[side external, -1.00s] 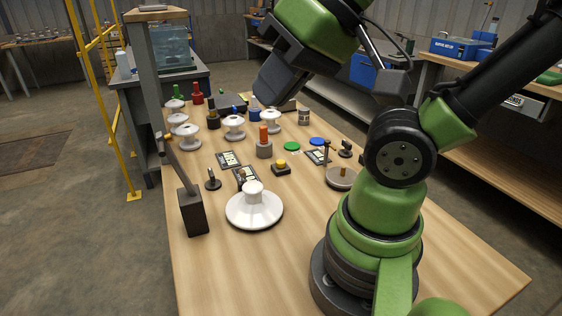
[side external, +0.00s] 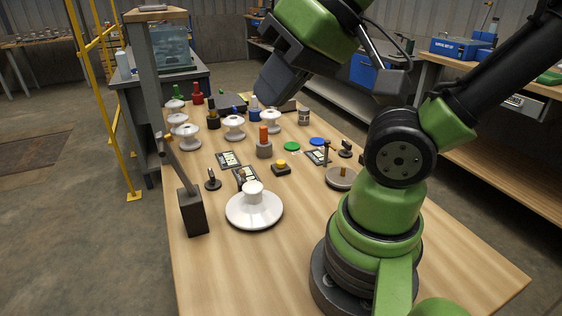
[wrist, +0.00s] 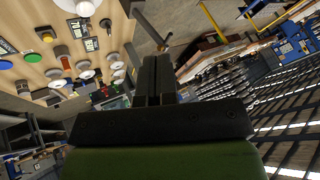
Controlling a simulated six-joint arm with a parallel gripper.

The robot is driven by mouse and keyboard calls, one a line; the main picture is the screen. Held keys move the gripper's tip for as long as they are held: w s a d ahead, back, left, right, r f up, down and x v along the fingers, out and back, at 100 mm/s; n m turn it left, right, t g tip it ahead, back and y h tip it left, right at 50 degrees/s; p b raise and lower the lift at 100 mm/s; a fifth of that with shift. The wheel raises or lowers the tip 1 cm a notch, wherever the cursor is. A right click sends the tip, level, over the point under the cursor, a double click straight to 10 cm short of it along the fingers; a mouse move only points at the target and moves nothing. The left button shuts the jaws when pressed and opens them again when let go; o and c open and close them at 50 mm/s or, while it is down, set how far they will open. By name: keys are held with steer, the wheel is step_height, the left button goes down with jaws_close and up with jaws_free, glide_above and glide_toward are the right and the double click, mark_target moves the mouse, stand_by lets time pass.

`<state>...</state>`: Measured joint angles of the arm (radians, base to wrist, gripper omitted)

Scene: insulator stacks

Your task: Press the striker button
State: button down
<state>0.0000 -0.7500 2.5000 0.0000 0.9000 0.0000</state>
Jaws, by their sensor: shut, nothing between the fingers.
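A yellow button on a small dark base (side external: 281,168) sits mid-table in the side external view; it also shows at the upper left of the wrist view as a yellow-topped block (wrist: 46,35). It is the only thing I see that looks like a push button; no label on it is readable. My gripper (side external: 268,97) is raised above the table, behind the button as seen from the side camera, and not touching it. In the wrist view my gripper's fingers (wrist: 155,62) are together with nothing between them.
A large white insulator disc (side external: 254,208) stands near the front, beside a dark block with a lever (side external: 193,212). An orange-topped post (side external: 264,148), a green disc (side external: 292,146) and a blue disc (side external: 317,141) are near the button. Several white insulators stand further back. The table's front is clear.

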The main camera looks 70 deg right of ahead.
steer(key=shift+w, duration=0.1)
stand_by(0.7)
steer(key=m+h, duration=0.8)
steer(key=m, duration=0.5)
glide_above(283, 161)
step_height(283, 161, down, 18)
steer(key=r, duration=0.1)
steer(key=shift+a+f, duration=0.15)
steer(key=shift+f, duration=0.1)
steer(key=shift+f, duration=4.4)
steer(key=shift+f, duration=0.15)
